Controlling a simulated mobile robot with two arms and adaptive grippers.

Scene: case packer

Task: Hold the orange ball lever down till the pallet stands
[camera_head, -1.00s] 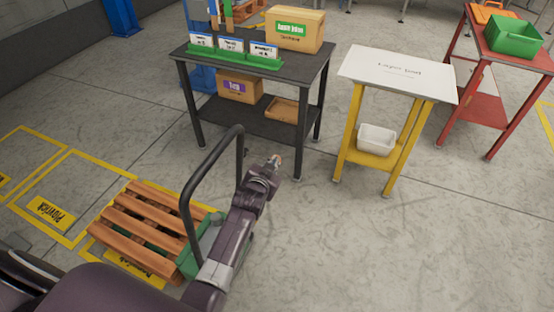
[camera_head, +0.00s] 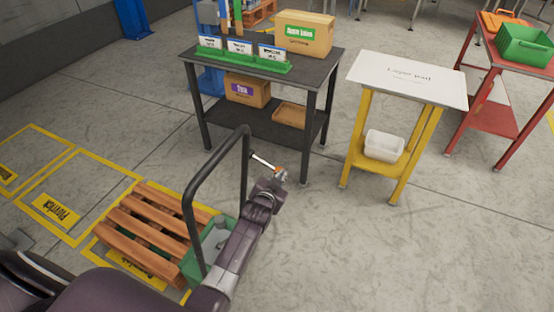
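A thin pale lever rod (camera_head: 262,161) sticks out from the black hoop handle (camera_head: 190,205) of a green pallet truck (camera_head: 208,243). Its outer end, with a small orange spot that looks like the ball (camera_head: 278,169), is at the tip of my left gripper (camera_head: 281,174). The fingers are small and partly hidden by my wrist, so their opening and any grip on the ball are unclear. The wooden pallet (camera_head: 150,222) lies low over the truck, roughly flat, above a yellow floor marking. My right gripper is out of view.
A dark table (camera_head: 325,68) with boxes and a green label rack stands behind the handle. To its right are a yellow-legged table (camera_head: 432,85) and a red table (camera_head: 497,118). The floor at right front is clear.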

